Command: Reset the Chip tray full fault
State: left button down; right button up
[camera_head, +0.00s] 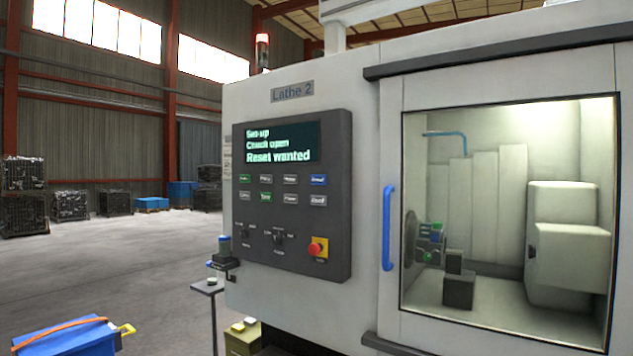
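The machine, labelled "Lathe 2" (292,92), stands at the right. Its dark control panel (340,200) faces me. The panel's screen (283,144) reads "Set-up", "Chuck open" and "Reset wanted"; no chip tray message shows there. Below it are two rows of small buttons, among them a blue one (318,180) at the upper right and green ones. Their labels are too small to read surely. Two rotary switches sit lower, one at centre (278,237). A red emergency stop knob (315,249) sits on a yellow plate. Neither gripper is in view.
A windowed door (391,300) with a blue handle (388,228) is right of the panel. A small stand (207,287) is at the machine's left. A blue box (65,338) is at the lower left. A signal lamp (262,50) shows red. Floor at left is mostly clear.

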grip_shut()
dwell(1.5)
